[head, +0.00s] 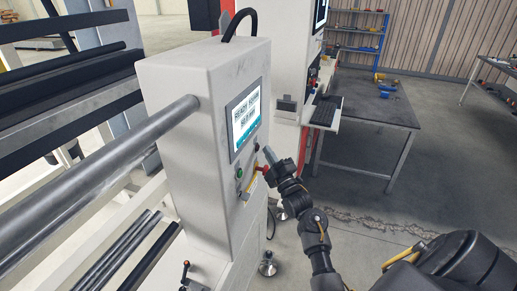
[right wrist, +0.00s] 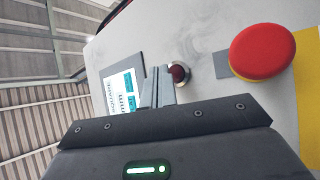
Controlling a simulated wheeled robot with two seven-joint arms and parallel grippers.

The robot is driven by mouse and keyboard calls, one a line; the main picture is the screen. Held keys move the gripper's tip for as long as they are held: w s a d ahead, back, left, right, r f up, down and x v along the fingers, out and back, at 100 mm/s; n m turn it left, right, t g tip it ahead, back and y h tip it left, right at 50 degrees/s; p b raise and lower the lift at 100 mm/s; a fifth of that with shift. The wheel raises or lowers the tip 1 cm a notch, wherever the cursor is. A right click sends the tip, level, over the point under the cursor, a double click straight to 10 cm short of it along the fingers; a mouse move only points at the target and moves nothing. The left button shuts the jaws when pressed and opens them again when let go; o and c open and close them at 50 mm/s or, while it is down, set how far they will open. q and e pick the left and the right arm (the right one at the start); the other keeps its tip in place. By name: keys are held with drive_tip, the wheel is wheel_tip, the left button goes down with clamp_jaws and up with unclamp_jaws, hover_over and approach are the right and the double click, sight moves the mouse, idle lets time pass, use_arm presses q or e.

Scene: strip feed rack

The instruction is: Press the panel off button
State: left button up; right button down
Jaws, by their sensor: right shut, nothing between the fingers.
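The control panel is on the front of a white cabinet (head: 185,95), with a lit screen (head: 245,117) in the head view and in the right wrist view (right wrist: 122,93). A small dark red button in a metal ring (right wrist: 180,73), which looks like the off button, sits just right of my fingertips in the right wrist view. A green button (head: 239,173) sits below the screen. My right gripper (head: 268,153) is shut and empty, its fingers (right wrist: 157,88) close to the panel beside the red button. Contact cannot be told. My left gripper is not in view.
A large red mushroom button (right wrist: 262,52) on a yellow plate (right wrist: 308,75) stands out from the panel close to the small red button. Rollers and bars (head: 95,170) lie left of the cabinet. A grey table (head: 375,125) stands behind, with open floor around it.

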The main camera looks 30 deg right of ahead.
drive_tip(key=shift+s+d+p, duration=0.25)
drive_tip(key=shift+s+d, duration=0.5)
drive_tip(key=shift+s, duration=0.3)
drive_tip(key=shift+s+d+p, duration=0.2)
drive_tip(key=shift+s+d, duration=0.5)
drive_tip(key=shift+s, duration=0.3)
